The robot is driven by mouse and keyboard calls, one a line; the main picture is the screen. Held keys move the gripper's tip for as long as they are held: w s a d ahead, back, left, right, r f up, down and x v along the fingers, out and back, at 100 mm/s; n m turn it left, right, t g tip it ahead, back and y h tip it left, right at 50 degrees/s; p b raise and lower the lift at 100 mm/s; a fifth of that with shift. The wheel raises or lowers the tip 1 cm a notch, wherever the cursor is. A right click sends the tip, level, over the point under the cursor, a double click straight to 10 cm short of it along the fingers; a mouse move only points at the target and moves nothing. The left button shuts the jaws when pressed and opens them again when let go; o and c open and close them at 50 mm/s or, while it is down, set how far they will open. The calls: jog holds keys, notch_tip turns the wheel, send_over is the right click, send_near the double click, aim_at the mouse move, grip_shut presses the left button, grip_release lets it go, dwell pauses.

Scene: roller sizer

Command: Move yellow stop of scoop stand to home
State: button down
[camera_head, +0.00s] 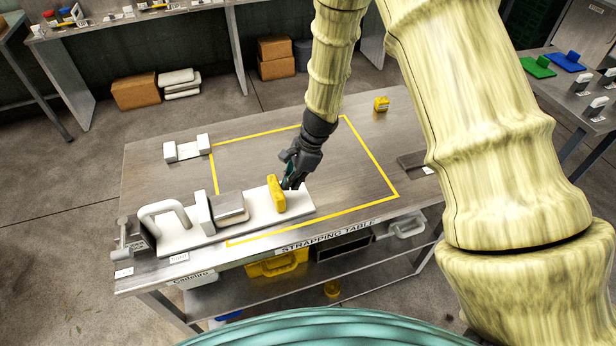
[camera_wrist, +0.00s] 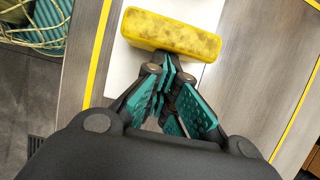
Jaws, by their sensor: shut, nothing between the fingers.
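The yellow stop (camera_head: 276,194) stands upright on the right part of a long white base, the scoop stand (camera_head: 183,240), on the strapping table. The stand also carries a white upright block (camera_head: 204,213) and a metal scoop-like part (camera_head: 231,207) left of the stop. My gripper (camera_head: 289,184) is at the right side of the stop, close to it. In the wrist view the yellow stop (camera_wrist: 172,34) lies just beyond my fingertips (camera_wrist: 166,72), which are shut and empty. I cannot tell whether they touch the stop.
A yellow line marks a rectangle on the table (camera_head: 150,190). A white two-block piece (camera_head: 187,148) is at the left rear, a small yellow object (camera_head: 381,104) at the right rear. A recessed tray (camera_head: 415,165) is at the right. The table's middle behind the stand is clear.

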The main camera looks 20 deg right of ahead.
aim_at(279, 185)
jog(key=a, duration=0.8)
jog(key=shift+s+a+p, duration=0.15)
jog(key=shift+s+p, duration=0.1)
jog(key=shift+p, duration=0.05)
jog(key=shift+a+r, duration=0.1)
jog(key=d, duration=0.5)
jog(key=shift+w+r, duration=0.2)
jog(key=shift+w, duration=0.05)
jog(key=b+v, duration=0.2)
jog(key=v, duration=0.7)
jog(key=shift+r, duration=0.2)
jog(key=shift+s, duration=0.15)
